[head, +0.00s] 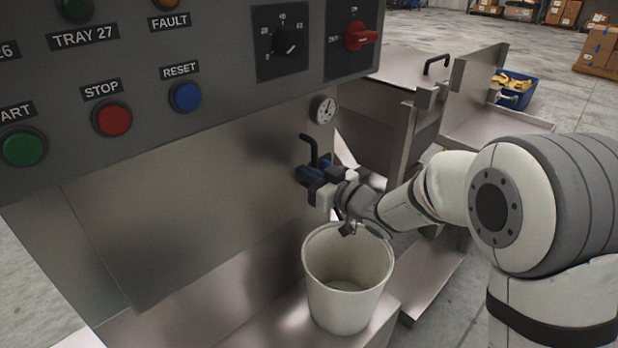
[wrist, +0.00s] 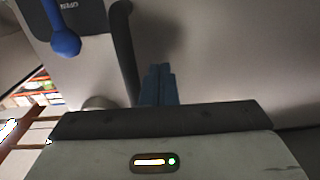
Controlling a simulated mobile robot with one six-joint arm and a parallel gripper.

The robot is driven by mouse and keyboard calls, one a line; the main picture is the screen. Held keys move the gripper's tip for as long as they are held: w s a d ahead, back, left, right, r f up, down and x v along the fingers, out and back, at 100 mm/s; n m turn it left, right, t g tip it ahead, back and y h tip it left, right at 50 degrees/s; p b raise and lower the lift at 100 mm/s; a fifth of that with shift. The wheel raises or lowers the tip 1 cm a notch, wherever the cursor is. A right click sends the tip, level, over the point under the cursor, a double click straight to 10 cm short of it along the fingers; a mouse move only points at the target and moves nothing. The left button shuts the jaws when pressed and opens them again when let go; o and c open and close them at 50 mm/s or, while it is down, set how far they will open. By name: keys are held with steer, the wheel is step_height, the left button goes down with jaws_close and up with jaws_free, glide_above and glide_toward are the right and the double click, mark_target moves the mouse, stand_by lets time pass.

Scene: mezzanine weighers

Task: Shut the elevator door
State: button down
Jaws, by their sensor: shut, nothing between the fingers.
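A flat metal panel (head: 190,215), which may be the elevator door, stands below the control box. A black bar handle (head: 312,150) shows at its right side. The handle (wrist: 123,50) also shows in the wrist view, against a pale metal face (wrist: 220,60). My gripper (head: 305,174) has blue fingers, pressed together and empty, beside the handle. In the wrist view the fingertips (wrist: 158,85) are just right of the handle's lower end; I cannot tell whether they touch it. How far the door stands open is unclear.
A blue-knobbed lever (wrist: 64,38) beside an OPEN label is left of the handle. A white bucket (head: 345,280) stands below my gripper. The control box (head: 150,75) hangs close above left. A steel chute (head: 385,125) stands behind my arm.

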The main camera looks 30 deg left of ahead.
steer(key=v, duration=1.2)
steer(key=w+d+r+m+t+h+p, duration=0.2)
steer(key=d+m+h, duration=0.15)
steer(key=d, duration=0.45)
steer(key=w+d+r+m+t+h+p, duration=0.1)
steer(key=w+d+m+t+h+p, duration=0.15)
steer(key=d+h, duration=0.4)
steer(key=w+d+r+m+t+h+p, duration=0.1)
steer(key=w+d+r+m+t+h, duration=0.15)
steer(key=d, duration=0.65)
steer(key=s+d+m+g+h+p, duration=0.3)
steer(key=s+d+m+h, duration=0.15)
steer(key=s+d, duration=0.4)
steer(key=s+d+m+g+p, duration=0.1)
steer(key=s+d+g, duration=0.1)
steer(key=s, duration=0.5)
steer(key=s+d+r+m+g+p, duration=0.1)
steer(key=s+d+g, duration=0.2)
steer(key=s, duration=0.4)
steer(key=shift+d+h, duration=0.2)
steer(key=shift+h, duration=0.1)
